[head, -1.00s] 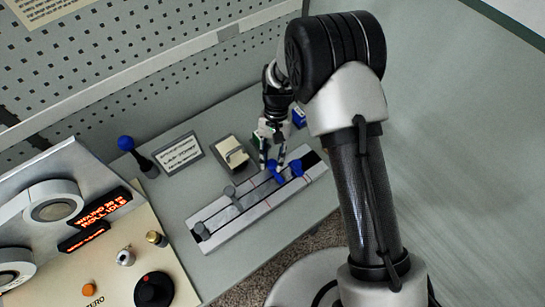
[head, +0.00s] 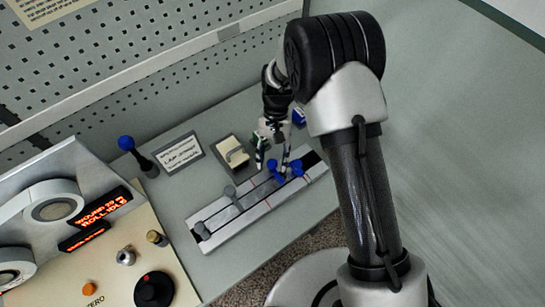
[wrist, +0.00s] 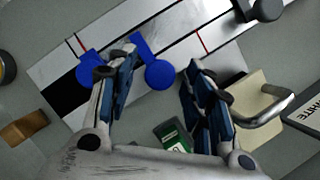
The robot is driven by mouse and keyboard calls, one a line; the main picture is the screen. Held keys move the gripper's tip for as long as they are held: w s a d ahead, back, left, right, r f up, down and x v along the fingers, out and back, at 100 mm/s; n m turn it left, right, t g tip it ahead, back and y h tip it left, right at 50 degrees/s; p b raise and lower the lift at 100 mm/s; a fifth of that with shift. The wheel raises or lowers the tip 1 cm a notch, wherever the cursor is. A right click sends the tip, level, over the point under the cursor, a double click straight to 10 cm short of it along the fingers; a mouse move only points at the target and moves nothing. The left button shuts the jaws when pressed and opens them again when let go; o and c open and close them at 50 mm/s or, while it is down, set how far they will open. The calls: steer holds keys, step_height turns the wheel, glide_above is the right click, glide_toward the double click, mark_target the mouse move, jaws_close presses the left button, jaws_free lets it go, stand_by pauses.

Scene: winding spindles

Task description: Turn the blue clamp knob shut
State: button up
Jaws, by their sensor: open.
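A light rail fixture (head: 225,219) lies on the bench in the head view and crosses the top of the wrist view (wrist: 205,22). Two blue parts sit on it near its right end. The blue part with a bar and round end (wrist: 159,74) lies between my fingers in the wrist view; it also shows in the head view (head: 276,171). The other blue round part (wrist: 89,66) is left of my left finger and partly hidden by it; it shows in the head view (head: 297,168). My gripper (head: 273,162) is open over the rail, its fingers apart. Contact cannot be told.
A cream block on a dark base (head: 233,153) and a label plate (head: 180,153) stand behind the rail. A blue-topped lever (head: 126,143) is farther left. A control panel (head: 110,275) fills the lower left. A small green item (wrist: 172,136) lies below the fingers in the wrist view.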

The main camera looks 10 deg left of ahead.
steer(key=v, duration=1.2)
stand_by(0.3)
steer(key=s+d+r+t+y+b, duration=0.1)
steer(key=s+d+r+t+b, duration=0.35)
steer(key=d+r, duration=1.1)
steer(key=s+d+t, duration=0.2)
steer(key=s+d, duration=0.2)
steer(key=s, duration=0.4)
steer(key=s+d+m+t, duration=0.1)
steer(key=s+d+t, duration=0.2)
steer(key=s+d, duration=0.2)
steer(key=s, duration=0.3)
steer(key=shift+d+h, duration=0.2)
steer(key=shift+h, duration=0.1)
